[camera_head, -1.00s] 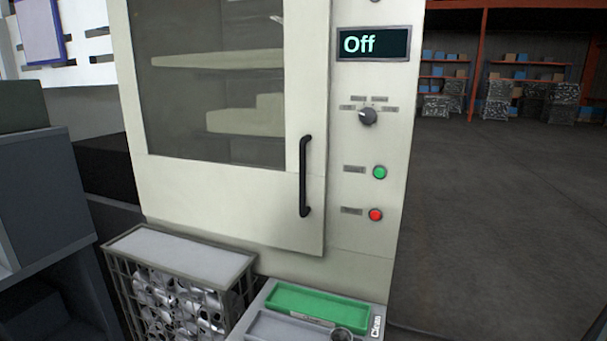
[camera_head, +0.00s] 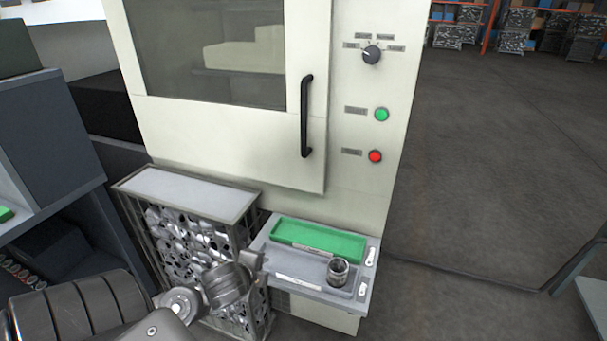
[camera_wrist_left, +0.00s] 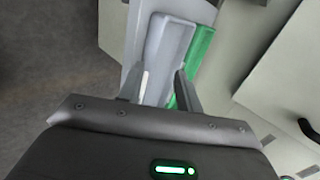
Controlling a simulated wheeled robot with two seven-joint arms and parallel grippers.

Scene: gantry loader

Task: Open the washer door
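The washer door (camera_head: 230,135) is a cream panel with a dark window, and it looks shut. Its black vertical handle (camera_head: 307,116) is on the door's right side. In the left wrist view a dark curved piece, seemingly the handle (camera_wrist_left: 308,128), shows at the right edge. My left gripper (camera_head: 256,262) is low in the head view, below the handle and well apart from it, at the left of the tray shelf. In the left wrist view its two fingers (camera_wrist_left: 159,80) are spread with nothing held between them. My right gripper is out of view.
A shelf (camera_head: 365,285) below the door carries a green tray (camera_head: 320,240) and a grey tray with a metal ring part (camera_head: 338,271). A wire basket (camera_head: 190,187) of metal parts stands left of it. A knob (camera_head: 371,54), green button (camera_head: 381,114) and red button (camera_head: 375,156) sit right of the handle.

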